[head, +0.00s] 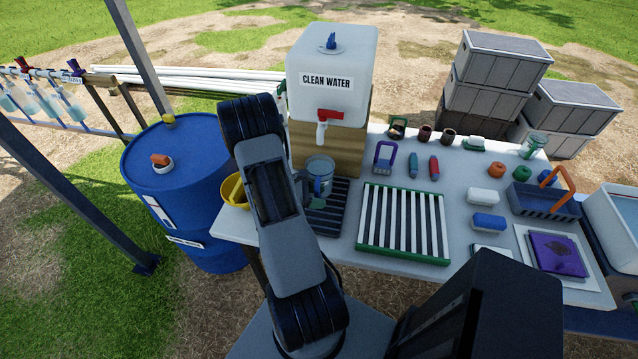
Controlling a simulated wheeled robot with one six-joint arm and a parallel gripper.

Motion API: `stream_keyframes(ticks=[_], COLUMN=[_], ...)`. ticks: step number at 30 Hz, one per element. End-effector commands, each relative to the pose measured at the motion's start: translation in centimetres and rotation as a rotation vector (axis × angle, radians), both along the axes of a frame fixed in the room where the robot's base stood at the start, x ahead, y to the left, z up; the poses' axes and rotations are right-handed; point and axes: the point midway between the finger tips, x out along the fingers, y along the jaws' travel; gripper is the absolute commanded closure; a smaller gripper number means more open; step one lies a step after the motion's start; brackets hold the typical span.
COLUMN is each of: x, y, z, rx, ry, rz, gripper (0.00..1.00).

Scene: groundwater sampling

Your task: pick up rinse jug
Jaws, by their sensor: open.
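A clear, bluish jug (320,174), which I take to be the rinse jug, stands upright at the table's left end, below the red-handled tap of the clean water tank (331,75). It is on or beside a dark ribbed mat (334,213). My gripper (304,188) is mostly hidden behind my arm. The small part that shows is close to the jug's left side and is open. I cannot tell whether it touches the jug. The jug's lower left side is partly covered.
A green-framed drying rack (404,222) lies right of the mat. A wooden stand (299,150) holds the tank. A blue barrel (185,185) and a yellow bucket (233,190) are at the left. An orange-handled caddy (543,201) and several small items fill the right side.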

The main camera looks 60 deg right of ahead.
Motion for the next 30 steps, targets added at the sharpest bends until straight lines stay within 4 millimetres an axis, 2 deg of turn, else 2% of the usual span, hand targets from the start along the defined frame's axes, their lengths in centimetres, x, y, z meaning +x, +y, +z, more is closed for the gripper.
stream_keyframes(ticks=[5, 20, 30], x=[0.02, 0.04, 0.06], y=[0.02, 0.03, -0.01], z=[-0.02, 0.01, 0.1], rx=[0.0, 0.0, -0.003], ry=[0.0, 0.0, 0.0], rz=[0.0, 0.0, 0.0], gripper=[0.53, 1.0, 1.0])
